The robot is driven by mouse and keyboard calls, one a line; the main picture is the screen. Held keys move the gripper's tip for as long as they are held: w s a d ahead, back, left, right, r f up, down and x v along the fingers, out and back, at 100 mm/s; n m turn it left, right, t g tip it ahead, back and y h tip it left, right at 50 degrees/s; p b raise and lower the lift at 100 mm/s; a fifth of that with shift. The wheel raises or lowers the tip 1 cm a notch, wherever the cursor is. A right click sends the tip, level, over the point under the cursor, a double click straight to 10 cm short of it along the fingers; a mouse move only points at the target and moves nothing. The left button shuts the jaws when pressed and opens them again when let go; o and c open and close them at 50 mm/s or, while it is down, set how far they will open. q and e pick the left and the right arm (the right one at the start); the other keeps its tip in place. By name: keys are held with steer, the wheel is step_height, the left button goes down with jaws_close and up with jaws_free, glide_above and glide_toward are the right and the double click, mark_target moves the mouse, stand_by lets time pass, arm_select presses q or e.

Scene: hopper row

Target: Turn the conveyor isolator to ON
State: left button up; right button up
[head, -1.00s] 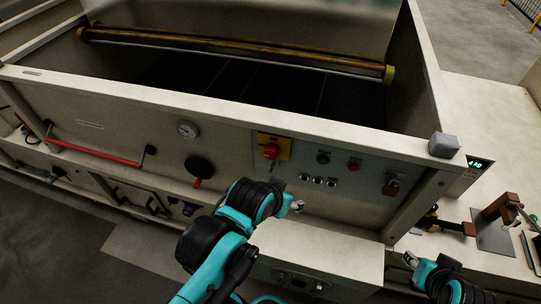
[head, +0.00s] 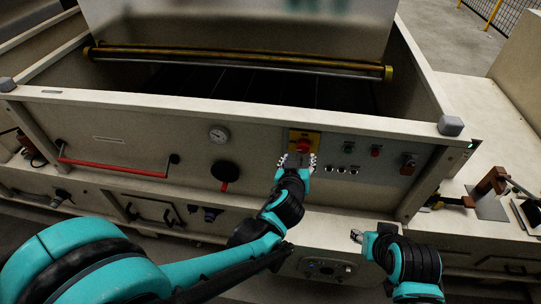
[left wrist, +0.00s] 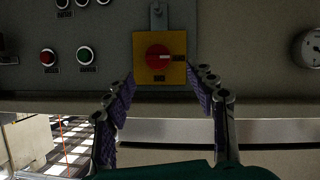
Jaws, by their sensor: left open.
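The conveyor isolator is a red rotary knob on a yellow plate (head: 304,136) on the machine's front panel. In the left wrist view the plate (left wrist: 146,42) faces the camera, with the knob (left wrist: 157,57) at its middle. A pale mark on the knob points right in that view, toward a small label; another label sits below the knob. Neither reads clearly. My left gripper (head: 297,161) is open just in front of the isolator; its fingers (left wrist: 162,82) spread either side of the plate's lower part, apart from the knob. My right gripper (head: 357,237) is low in front of the machine, its jaws unclear.
Green (head: 348,147) and red (head: 376,152) buttons and a red-handled switch (head: 408,163) are right of the isolator. A black knob with a red lever (head: 225,172), a gauge (head: 219,134) and a red bar (head: 112,167) are left. A ledge (head: 345,222) juts out below.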

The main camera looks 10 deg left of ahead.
mark_target(303, 150)
arm_select(q)
steer(key=b+x, duration=0.1)
steer(key=x, duration=0.3)
steer(key=b+x, duration=0.1)
steer(key=x, duration=0.3)
steer(key=shift+d, duration=0.25)
steer(key=c, duration=1.2)
